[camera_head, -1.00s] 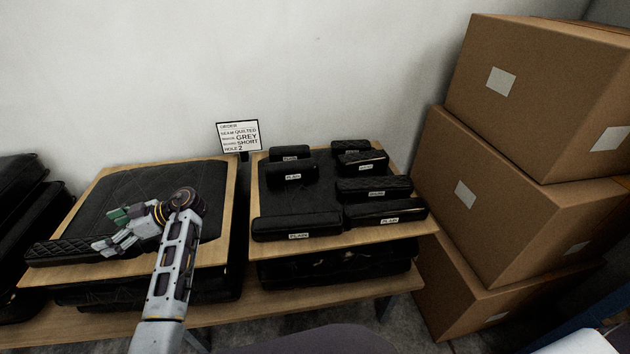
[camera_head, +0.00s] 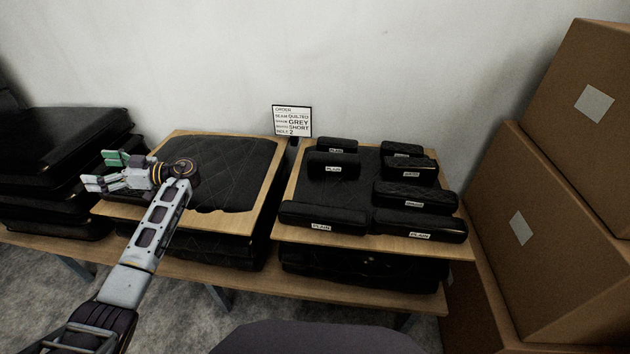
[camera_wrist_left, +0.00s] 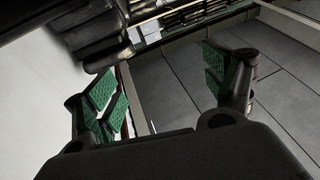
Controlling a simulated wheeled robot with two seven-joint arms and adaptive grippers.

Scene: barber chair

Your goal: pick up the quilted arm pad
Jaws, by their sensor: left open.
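My left gripper (camera_head: 102,171) is open and appears empty, in front of the left part of the left board in the head view. In the left wrist view its green-lined fingers (camera_wrist_left: 170,95) stand wide apart with nothing between them. The quilted arm pad that lay at the front of the left board earlier does not show there now; I cannot tell where it is. A black pad with quilted stitching (camera_head: 415,197) lies on the right board, away from the gripper. My right gripper is not in view.
The left board (camera_head: 240,222) bears a large quilted panel (camera_head: 220,165). The right board (camera_head: 290,232) bears several pads, some labelled PLAIN. An order sign (camera_head: 292,121) reads QUILTED, GREY, SHORT, 2. Black cushions (camera_head: 60,150) are stacked at left, cardboard boxes (camera_head: 545,240) at right.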

